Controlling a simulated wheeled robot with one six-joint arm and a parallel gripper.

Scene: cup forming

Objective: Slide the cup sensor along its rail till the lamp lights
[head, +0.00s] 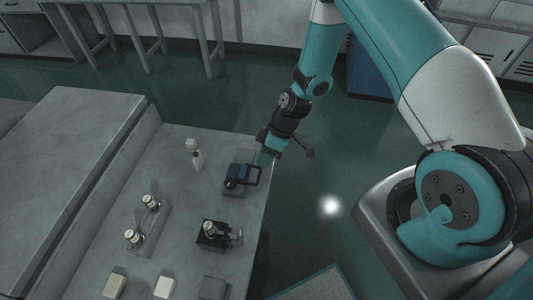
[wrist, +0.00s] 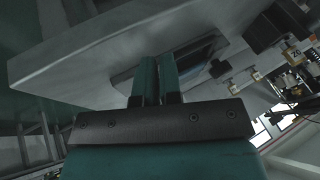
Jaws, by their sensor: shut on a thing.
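A blue block (head: 238,171) with a black loop handle (head: 258,174) sits on a grey base (head: 231,190) near the table's right edge; I take it for the cup sensor. In the wrist view its dark blue face (wrist: 203,50) shows just beyond the fingers. My gripper (head: 265,161) is at the handle and shut on it; the fingers (wrist: 158,62) are close together in the wrist view and hide the grip itself. I cannot make out the rail. A small white upright thing (head: 195,157) stands behind the block, and I cannot tell if it is the lamp.
A grey tray (head: 150,232) carries two small metal cylinders. A black block (head: 210,241) with a cylinder on top stands nearer. A beige block (head: 115,286), a white block (head: 164,287) and a grey block (head: 213,288) line the front. The table (head: 85,245) is clear at left.

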